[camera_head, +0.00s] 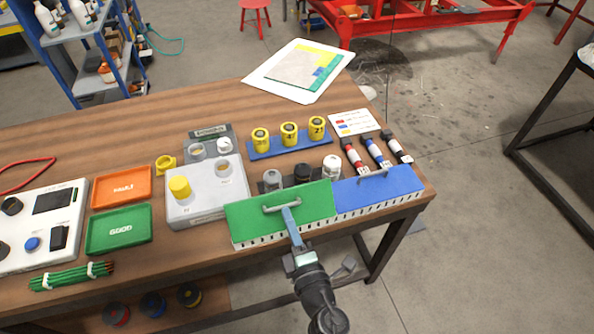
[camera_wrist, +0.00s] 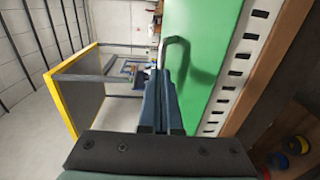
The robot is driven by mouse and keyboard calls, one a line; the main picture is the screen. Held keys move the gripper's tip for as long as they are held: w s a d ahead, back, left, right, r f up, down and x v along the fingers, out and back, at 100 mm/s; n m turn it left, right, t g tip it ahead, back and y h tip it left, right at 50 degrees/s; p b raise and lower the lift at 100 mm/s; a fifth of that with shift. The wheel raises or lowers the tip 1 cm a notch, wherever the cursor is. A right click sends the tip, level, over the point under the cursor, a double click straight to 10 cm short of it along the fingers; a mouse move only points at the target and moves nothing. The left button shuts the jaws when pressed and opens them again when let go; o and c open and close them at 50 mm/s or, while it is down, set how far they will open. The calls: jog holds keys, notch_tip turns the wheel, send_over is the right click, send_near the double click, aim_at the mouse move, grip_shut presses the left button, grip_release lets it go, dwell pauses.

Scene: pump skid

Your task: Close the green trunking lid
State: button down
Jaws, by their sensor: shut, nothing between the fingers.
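The green trunking lid (camera_head: 305,204) is at the front edge of the wooden bench, with a metal bar handle (camera_head: 270,209) on its face. The slotted trunking wall (camera_head: 262,240) shows along its lower edge. In the wrist view the green lid (camera_wrist: 215,45) fills the upper right, beside the slotted wall (camera_wrist: 229,88). My gripper (camera_head: 287,211) is shut and empty, its fingertips at the handle. In the wrist view the shut fingers (camera_wrist: 159,75) reach beside the bent handle (camera_wrist: 173,42); contact is unclear.
A blue lid (camera_head: 375,193) with its own handle adjoins on the right. The floor in front of the bench is open.

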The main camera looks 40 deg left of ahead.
aim_at(280, 199)
jog(key=w+a+g+h+p, duration=0.1)
jog(key=h+p, duration=0.1)
jog(key=p, duration=0.3)
jog(key=w+a+g+h+p, duration=0.1)
jog(key=p, duration=0.4)
jog(key=shift+a+r+g+h+p, duration=0.3)
jog(key=shift+r+g+h+p, duration=0.1)
jog(key=shift+p+x, duration=0.5)
jog(key=shift+x, duration=0.3)
jog(key=shift+b+x, duration=0.7)
jog(key=shift+x, duration=0.65)
jog(key=shift+f, duration=0.2)
